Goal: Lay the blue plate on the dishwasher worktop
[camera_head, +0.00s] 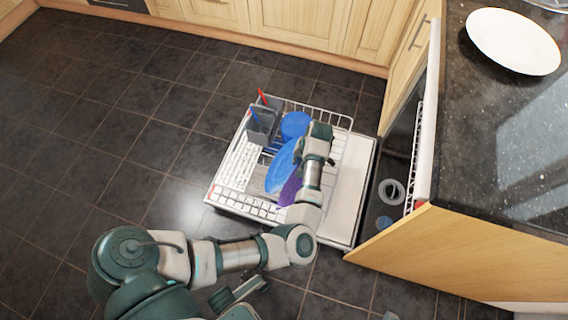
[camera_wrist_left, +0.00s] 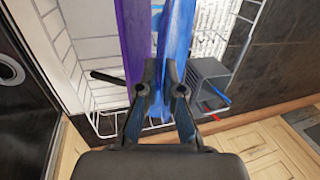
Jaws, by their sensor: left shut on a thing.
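The blue plate (camera_head: 279,170) stands on edge in the lower dishwasher rack (camera_head: 236,178). It also shows edge-on in the wrist view (camera_wrist_left: 178,40). My left gripper (camera_head: 311,157) is over the rack, reaching down onto the plate. In the wrist view its fingertips (camera_wrist_left: 160,78) are shut on the blue plate's rim. The plate is partly hidden by my gripper and wrist. A purple plate (camera_head: 290,190) stands close beside it, left of it in the wrist view (camera_wrist_left: 134,35). The dark granite worktop (camera_head: 500,130) is at the right.
A white plate (camera_head: 513,41) lies on the worktop's far part; the nearer worktop is clear. A blue bowl (camera_head: 296,125) and a grey cutlery basket (camera_head: 263,125) with red and blue handles are in the rack. The open dishwasher door (camera_head: 349,190) lies beside the cabinet.

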